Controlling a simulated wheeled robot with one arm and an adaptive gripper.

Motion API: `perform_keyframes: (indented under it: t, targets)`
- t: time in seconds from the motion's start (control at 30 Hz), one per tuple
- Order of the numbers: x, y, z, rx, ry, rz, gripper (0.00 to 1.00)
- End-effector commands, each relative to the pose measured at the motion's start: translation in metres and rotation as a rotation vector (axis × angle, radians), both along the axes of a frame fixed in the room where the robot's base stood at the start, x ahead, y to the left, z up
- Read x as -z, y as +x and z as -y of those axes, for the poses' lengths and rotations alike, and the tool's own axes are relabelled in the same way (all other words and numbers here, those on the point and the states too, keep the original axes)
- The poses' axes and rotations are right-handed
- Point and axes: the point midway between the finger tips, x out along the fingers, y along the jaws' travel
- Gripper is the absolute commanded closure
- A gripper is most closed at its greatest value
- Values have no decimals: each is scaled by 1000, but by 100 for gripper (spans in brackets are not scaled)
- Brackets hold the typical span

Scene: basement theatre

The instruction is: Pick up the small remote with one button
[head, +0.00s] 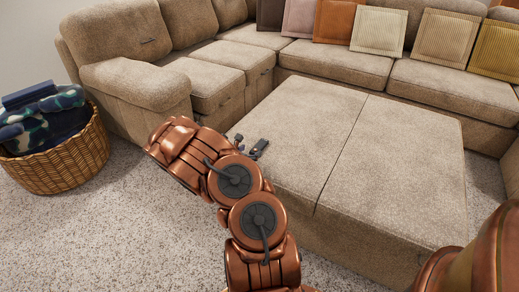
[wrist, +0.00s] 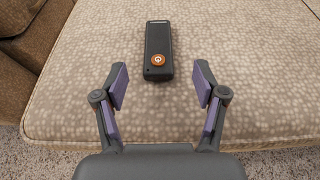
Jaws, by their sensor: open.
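A small dark remote (wrist: 158,42) with one orange button lies on the beige ottoman (wrist: 240,60) in the wrist view, near the ottoman's edge. In the head view the remote (head: 261,145) is a small dark shape at the ottoman's left corner. My gripper (wrist: 160,87) is open, with purple-padded fingers spread wide. In the wrist view the remote appears beyond the fingertips, roughly centred on the gap between them, and nothing is held. In the head view my gripper (head: 240,142) is mostly hidden behind my copper arm, close to the remote.
A beige sectional sofa (head: 215,75) with several cushions (head: 380,30) stands behind and left of the ottoman. A wicker basket (head: 65,165) with folded blankets stands on the carpet at the left. The rest of the ottoman top is clear.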

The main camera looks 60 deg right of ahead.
Motion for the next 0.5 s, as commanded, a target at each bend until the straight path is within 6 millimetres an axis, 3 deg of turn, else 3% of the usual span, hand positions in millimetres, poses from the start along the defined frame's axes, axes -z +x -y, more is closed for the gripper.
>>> perform_keyframes:
  t: [0.5]
  targets:
    - [26, 4, 53, 5, 0, 2, 29]
